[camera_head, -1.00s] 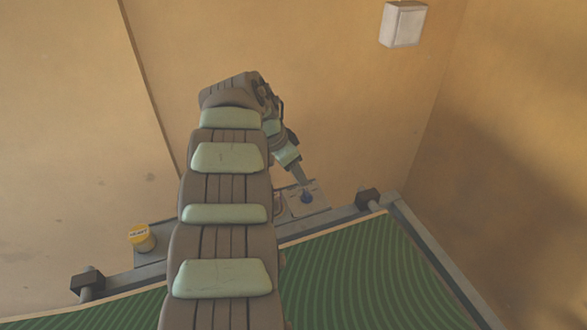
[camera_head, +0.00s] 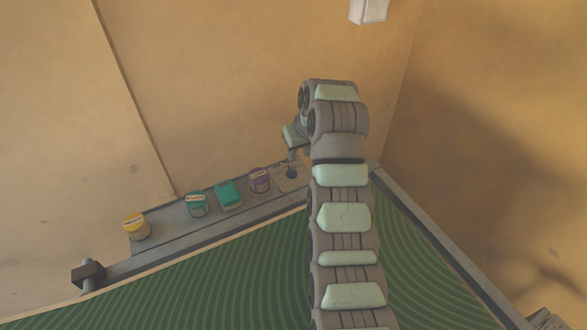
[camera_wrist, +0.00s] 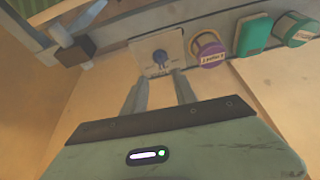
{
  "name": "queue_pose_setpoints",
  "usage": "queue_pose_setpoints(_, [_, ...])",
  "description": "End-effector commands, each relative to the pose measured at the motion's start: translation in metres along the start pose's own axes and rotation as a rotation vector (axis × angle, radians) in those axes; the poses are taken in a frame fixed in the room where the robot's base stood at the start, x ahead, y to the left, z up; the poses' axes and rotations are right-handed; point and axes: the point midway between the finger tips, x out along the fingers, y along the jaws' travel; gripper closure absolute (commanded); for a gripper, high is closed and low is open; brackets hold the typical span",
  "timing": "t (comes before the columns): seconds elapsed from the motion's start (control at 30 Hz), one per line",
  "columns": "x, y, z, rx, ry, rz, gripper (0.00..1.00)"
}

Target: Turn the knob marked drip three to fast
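Whether a finger touches the plate, I cannot tell. In the head view my gripper (camera_head: 292,155) is small and above the knob.
Along the panel (camera_head: 165,233) stand a purple labelled round piece (camera_head: 260,180), a teal block (camera_head: 228,194), a green round piece (camera_head: 196,204) and a yellow one (camera_head: 136,226). A ridged green surface (camera_head: 210,285) lies in front. A wall rises behind.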

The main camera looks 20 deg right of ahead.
Motion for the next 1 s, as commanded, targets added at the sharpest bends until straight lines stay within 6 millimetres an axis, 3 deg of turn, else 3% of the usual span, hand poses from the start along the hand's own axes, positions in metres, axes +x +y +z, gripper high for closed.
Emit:
queue_pose_setpoints(0.17, [0.007,-0.001,0.001,-0.036,0.011,-0.014,0.66])
queue_pose_setpoints(0.7, [0.081,-0.002,0.001,-0.033,0.007,-0.012,0.66])
queue_pose_setpoints(1.0, [0.101,-0.002,-0.001,-0.035,0.01,-0.01,0.66])
